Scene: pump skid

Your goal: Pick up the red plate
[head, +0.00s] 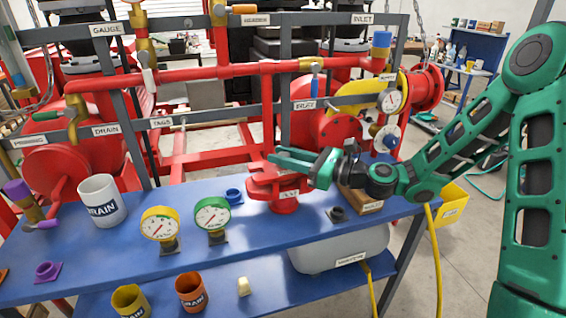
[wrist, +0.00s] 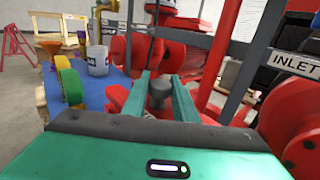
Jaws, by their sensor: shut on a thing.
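The red plate (head: 262,170) is at the red labelled stand (head: 285,204) near the right part of the blue bench. My gripper (head: 276,160) reaches in from the right, level, with its green fingers over the plate. In the wrist view, my gripper (wrist: 160,84) has its two fingers on either side of a dark grey knob (wrist: 160,95) and is shut on it. Red surface of the plate (wrist: 116,98) shows beside the fingers. The fingers hide part of the plate, and I cannot tell whether it is clear of the stand.
Red pipes (head: 210,73) and grey frame bars rise behind.

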